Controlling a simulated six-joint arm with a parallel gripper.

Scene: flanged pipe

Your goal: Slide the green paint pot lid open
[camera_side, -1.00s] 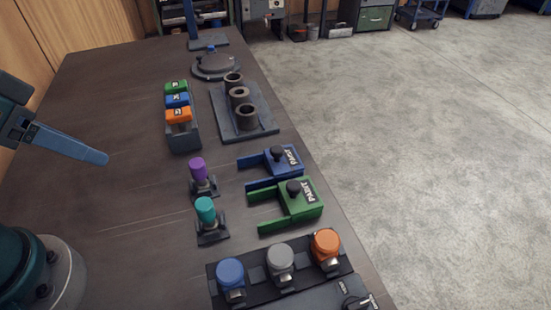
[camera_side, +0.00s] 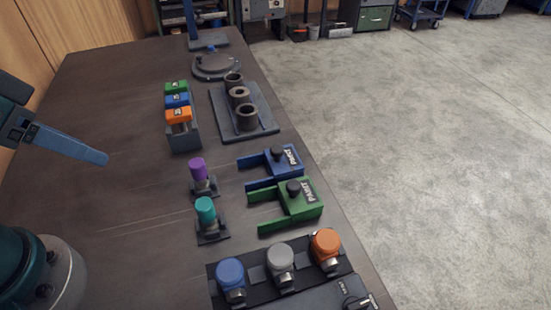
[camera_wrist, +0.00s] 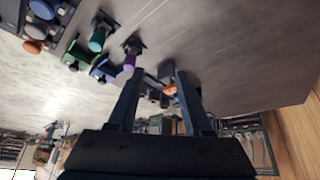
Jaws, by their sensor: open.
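The green paint pot (camera_side: 300,208) sits near the table's right edge, with two green rails extending to its left. Its lid, with a black knob (camera_side: 293,188) and a PAINT label, rests over the box end. The green pot also shows in the wrist view (camera_wrist: 75,56), at upper left. My gripper (camera_wrist: 157,74) is open and empty, its two fingers spread in the wrist view. In the side view only part of it shows at the far left, above the table and well apart from the green pot.
A blue paint pot (camera_side: 273,165) stands just behind the green one. Purple-topped (camera_side: 198,169) and teal-topped (camera_side: 205,210) pieces stand to its left. A panel with blue, grey and orange knobs (camera_side: 281,257) lies in front. The table's left half is clear.

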